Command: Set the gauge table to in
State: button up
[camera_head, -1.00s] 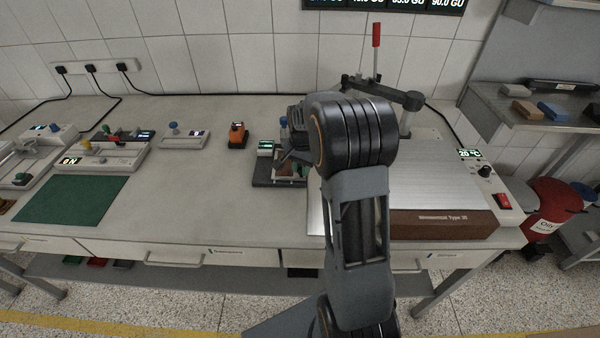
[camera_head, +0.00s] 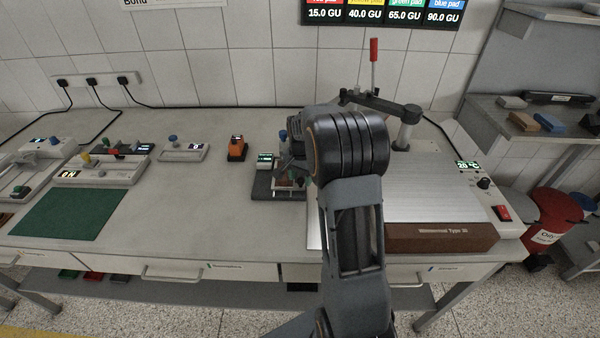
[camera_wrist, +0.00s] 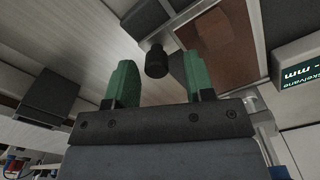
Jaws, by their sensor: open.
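The gauge table appears to be the small dark-based unit (camera_head: 262,187) with a lit display (camera_head: 265,159), on the bench left of the metal plate. In the wrist view the display (camera_wrist: 302,72) reads "- mm", and a reddish-brown surface (camera_wrist: 222,45) lies beside it. A short black knob (camera_wrist: 156,60) shows between my two green fingers. My gripper (camera_wrist: 158,72) is open; I cannot tell whether either finger touches the knob. In the head view my wrist hangs over the unit and hides part of it.
A metal-topped plate machine (camera_head: 435,185) stands close on the right, with a lever post (camera_head: 407,130) behind. An orange device (camera_head: 237,148) and a small grey unit (camera_head: 182,150) sit left. A green mat (camera_head: 70,213) lies far left.

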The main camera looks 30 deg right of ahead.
notch_tip(320, 180, up, 14)
dwell(0.6)
jog(key=shift+f, duration=0.1)
jog(key=s+a+f+n+t, duration=0.1)
jog(key=s+a+n, duration=0.4)
jog(key=s, duration=0.5)
jog(key=s+a+f+n+t, duration=0.2)
jog(key=s+a+n, duration=0.4)
jog(key=s+a, duration=0.3)
jog(key=shift+s+a+n+t+p, duration=0.2)
jog(key=shift+s+n+t+p, duration=0.15)
jog(key=shift+s, duration=0.2)
